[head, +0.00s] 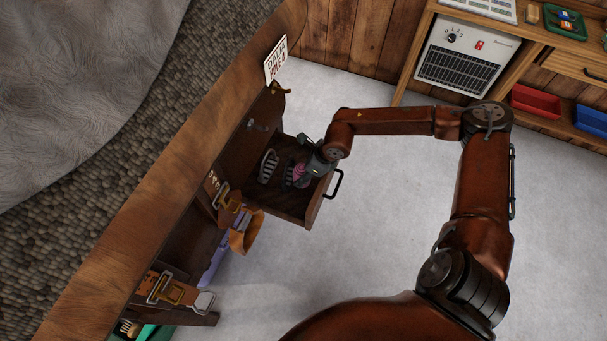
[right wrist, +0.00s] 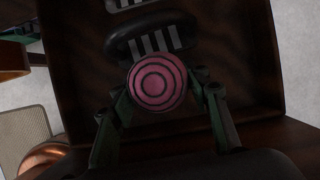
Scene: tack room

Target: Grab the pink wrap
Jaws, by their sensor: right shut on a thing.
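The pink wrap (head: 299,171) is a round roll with dark rings, inside the open wooden drawer (head: 291,206). In the right wrist view the wrap (right wrist: 158,81) shows end-on between the two fingers. My right gripper (head: 301,174) reaches down into the drawer from the right and is shut on the wrap. How far the wrap is from the drawer floor I cannot tell. My left gripper is not in view.
A dark oval item with pale stripes (head: 268,166) lies in the drawer; a similar one (right wrist: 150,40) is close to the wrap. Floor to the right is clear.

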